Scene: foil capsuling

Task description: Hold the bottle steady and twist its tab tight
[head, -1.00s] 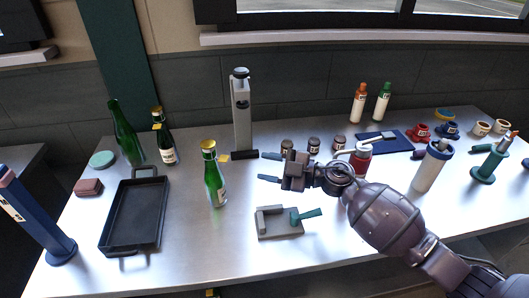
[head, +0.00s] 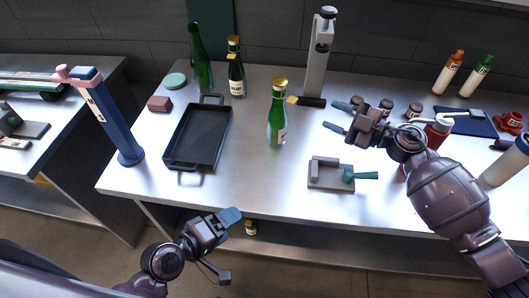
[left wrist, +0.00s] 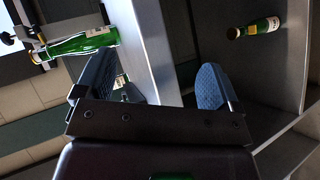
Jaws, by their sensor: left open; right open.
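A green bottle with a gold foil top (head: 278,113) stands upright on the steel table (head: 240,170). A small yellow tab (head: 292,100) shows just right of its neck; I cannot tell how it joins. My right gripper (head: 338,116) is open and empty, right of the bottle and apart from it. My left gripper (head: 231,246) is open and empty, low in front of the table's front edge. In the left wrist view, a green bottle (left wrist: 88,42) with a gold neck lies sideways in the picture beyond the open fingers (left wrist: 153,86).
A black tray (head: 197,135) lies left of the bottle. Two more green bottles (head: 201,60) (head: 236,75) stand behind. A grey stand (head: 317,60) rises behind right, and a grey fixture with a green handle (head: 330,174) lies in front. Another bottle (head: 251,228) shows below the tabletop.

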